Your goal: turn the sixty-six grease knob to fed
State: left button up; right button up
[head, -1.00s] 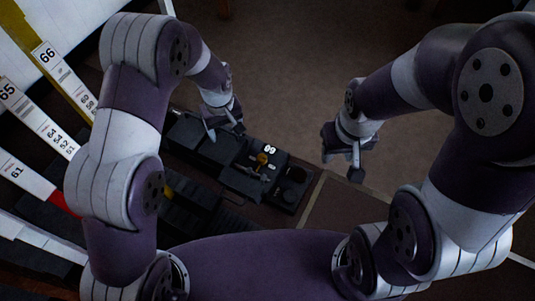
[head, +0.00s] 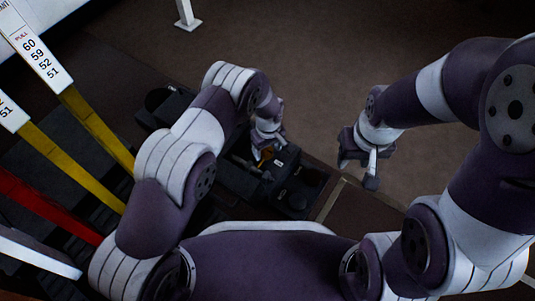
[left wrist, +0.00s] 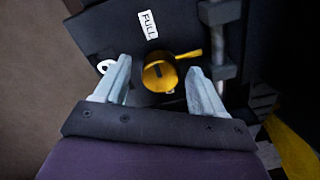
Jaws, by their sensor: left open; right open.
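The yellow grease knob (left wrist: 160,76) sits on a dark box (left wrist: 95,33) in the left wrist view, its thin pointer extending to the right. A white label (left wrist: 148,24), which seems to read FULL, is above it in the picture. A round white mark (left wrist: 106,66) is partly behind a finger. In the head view the knob (head: 266,155) shows small and orange, close to my left gripper (head: 259,150). My left gripper is open, its fingers (left wrist: 160,68) on either side of the knob, with gaps between. My right gripper (head: 358,172) is open and empty, right of the box.
A grey rod (left wrist: 224,50) stands right of the knob in the left wrist view. Yellow levers (head: 97,130) and a red lever (head: 45,205) with numbered white plates are at the left of the head view. Open brown floor (head: 320,80) lies beyond the box.

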pick_arm(q)
jog(key=shift+f, duration=0.4)
jog(key=c, duration=1.1)
jog(key=shift+o, duration=0.2)
jog(key=shift+r, duration=0.1)
